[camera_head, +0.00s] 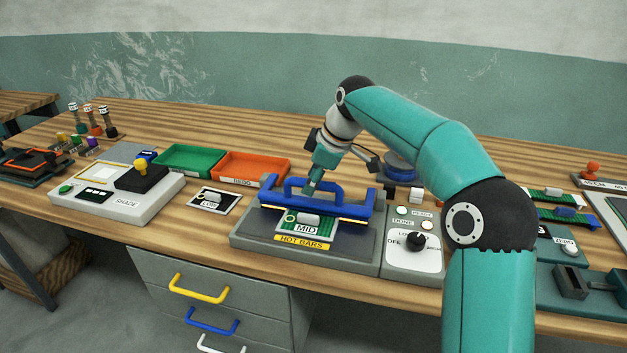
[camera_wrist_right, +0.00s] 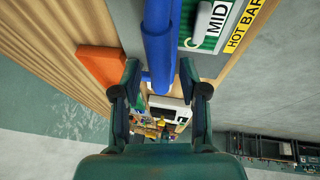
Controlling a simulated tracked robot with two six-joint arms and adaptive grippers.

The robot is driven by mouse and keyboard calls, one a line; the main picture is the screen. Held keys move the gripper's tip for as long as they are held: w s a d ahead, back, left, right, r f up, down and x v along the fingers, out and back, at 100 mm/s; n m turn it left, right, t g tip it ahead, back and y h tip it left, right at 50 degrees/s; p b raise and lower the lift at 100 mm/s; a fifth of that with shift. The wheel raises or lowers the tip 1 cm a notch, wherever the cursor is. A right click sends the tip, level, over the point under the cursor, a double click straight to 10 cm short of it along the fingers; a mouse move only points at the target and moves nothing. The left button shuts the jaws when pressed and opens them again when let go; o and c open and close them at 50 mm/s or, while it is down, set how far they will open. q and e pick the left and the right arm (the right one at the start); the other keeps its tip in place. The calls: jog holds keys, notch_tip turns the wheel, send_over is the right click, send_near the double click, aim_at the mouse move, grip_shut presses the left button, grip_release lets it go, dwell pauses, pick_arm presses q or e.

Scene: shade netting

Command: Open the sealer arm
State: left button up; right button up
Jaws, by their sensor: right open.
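The hot-bar sealer (camera_head: 252,241) stands near the front of the bench, with a "HOT BARS" label on its front. Its blue sealer arm (camera_head: 350,212) lies low across the base, with a raised blue handle at the back. A green and white "MID" card (camera_head: 306,230) lies on the base at the arm's front; it also shows in the wrist view (camera_wrist_right: 214,20). My right gripper (camera_head: 312,188) is open at the handle, pointing down. In the wrist view the blue bar (camera_wrist_right: 160,45) runs between the open fingers (camera_wrist_right: 160,78); contact is unclear. My left gripper is out of view.
A control box (camera_head: 413,262) with a black knob adjoins the sealer on the right. A green tray (camera_head: 190,158) and an orange tray (camera_head: 250,168) stand behind to the left. A "SHADE" station (camera_head: 118,192) is farther left. Drawers (camera_head: 215,300) hang below the bench edge.

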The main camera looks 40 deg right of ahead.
jog(key=shift+f, duration=0.1)
grip_shut()
dwell(0.4)
